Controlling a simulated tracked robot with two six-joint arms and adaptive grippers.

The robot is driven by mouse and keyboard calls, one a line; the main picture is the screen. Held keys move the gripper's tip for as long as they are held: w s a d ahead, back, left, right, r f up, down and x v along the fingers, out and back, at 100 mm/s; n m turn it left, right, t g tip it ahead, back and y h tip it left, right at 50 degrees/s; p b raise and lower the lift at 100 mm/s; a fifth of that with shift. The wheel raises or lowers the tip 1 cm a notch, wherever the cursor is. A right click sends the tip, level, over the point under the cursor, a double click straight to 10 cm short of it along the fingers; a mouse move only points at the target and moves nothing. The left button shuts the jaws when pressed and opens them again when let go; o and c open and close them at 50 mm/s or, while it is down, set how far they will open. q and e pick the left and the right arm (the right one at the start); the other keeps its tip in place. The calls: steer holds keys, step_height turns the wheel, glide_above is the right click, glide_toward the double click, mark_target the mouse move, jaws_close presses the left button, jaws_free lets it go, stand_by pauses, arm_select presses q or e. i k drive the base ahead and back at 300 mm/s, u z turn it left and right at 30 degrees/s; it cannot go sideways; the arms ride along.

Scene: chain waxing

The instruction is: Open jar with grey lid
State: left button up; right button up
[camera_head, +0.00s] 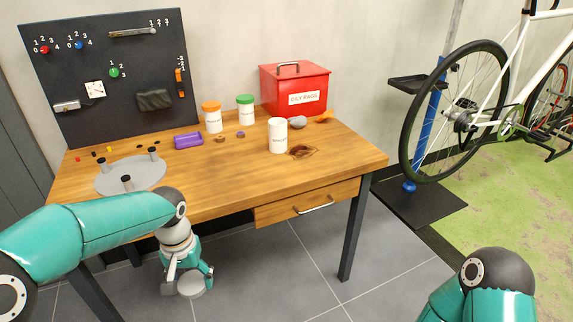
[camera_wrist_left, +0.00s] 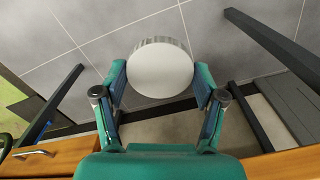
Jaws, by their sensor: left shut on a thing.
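My left gripper (camera_head: 190,280) hangs in front of the table, below its top and above the floor. It is shut on a round, pale grey lid (camera_wrist_left: 160,68), gripped at its sides between the two fingers. The lid also shows in the head view (camera_head: 192,289). A white labelled jar (camera_head: 278,137) stands upright on the right half of the table, with no grey lid on it. My right gripper is out of view; only a part of the right arm shows at the bottom right.
An orange-lidded jar (camera_head: 212,121), a green-lidded jar (camera_head: 245,113) and a red rag box (camera_head: 297,84) stand at the back of the table (camera_head: 225,180). A grey round plate with pegs (camera_head: 140,179) is at left. A dark stain (camera_head: 301,152) lies beside the white jar.

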mark_target(277, 127)
steer(key=z, duration=0.1)
steer(key=k, duration=0.35)
steer(key=z, duration=1.15)
steer(key=i, duration=0.95)
steer(key=u, duration=1.2)
